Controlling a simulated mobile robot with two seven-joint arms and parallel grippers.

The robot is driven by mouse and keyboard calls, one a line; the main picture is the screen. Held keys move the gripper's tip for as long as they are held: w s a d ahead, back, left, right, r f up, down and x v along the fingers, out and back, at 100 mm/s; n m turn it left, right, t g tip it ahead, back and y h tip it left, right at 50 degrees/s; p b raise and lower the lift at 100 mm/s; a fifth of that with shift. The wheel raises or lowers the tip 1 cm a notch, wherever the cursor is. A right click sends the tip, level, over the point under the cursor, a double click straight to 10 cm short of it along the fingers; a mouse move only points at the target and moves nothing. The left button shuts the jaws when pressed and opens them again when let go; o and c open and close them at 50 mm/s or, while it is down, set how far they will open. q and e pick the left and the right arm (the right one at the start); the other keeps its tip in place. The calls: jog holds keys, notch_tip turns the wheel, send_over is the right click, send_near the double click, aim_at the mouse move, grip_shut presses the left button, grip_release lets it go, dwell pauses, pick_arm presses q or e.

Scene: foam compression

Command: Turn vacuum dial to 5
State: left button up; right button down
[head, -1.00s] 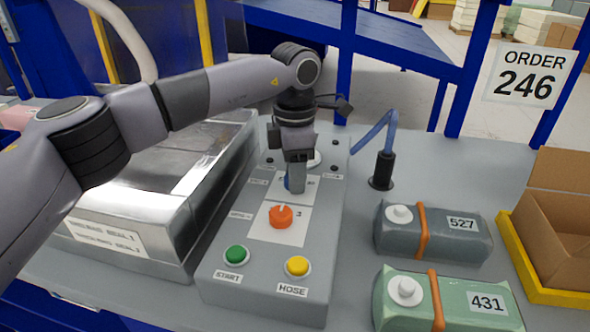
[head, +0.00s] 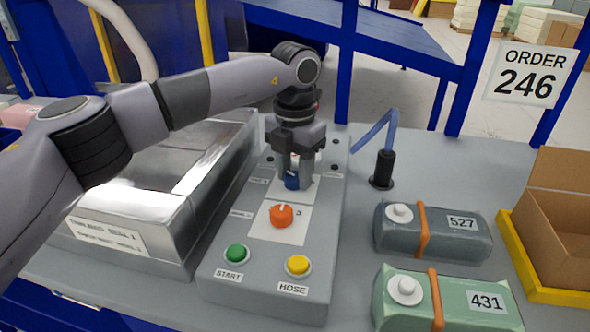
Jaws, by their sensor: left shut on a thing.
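The grey control box (head: 265,275) stands in the middle of the head view. A blue dial (head: 291,182) sits on its upper part, above an orange dial (head: 281,215) on a white plate. My left gripper (head: 294,183) points down from above, with its two fingers on either side of the blue dial, shut on it. The fingers hide part of this dial and its markings; I cannot read its setting. A "3" shows beside the orange dial. My right gripper is not in view.
A green START button (head: 236,254) and a yellow HOSE button (head: 298,265) are at the box's near end. A metal sealing unit (head: 150,200) is at left. A grey pack 527 (head: 450,245), a green pack 431 (head: 460,315) and a black hose holder (head: 383,168) stand to the right.

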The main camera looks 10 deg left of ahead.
aim_at(295, 175)
pick_arm(q)
jog(key=shift+n, duration=0.3)
dwell(0.4)
jog(key=o, duration=1.1)
jog(key=shift+r, duration=3.65)
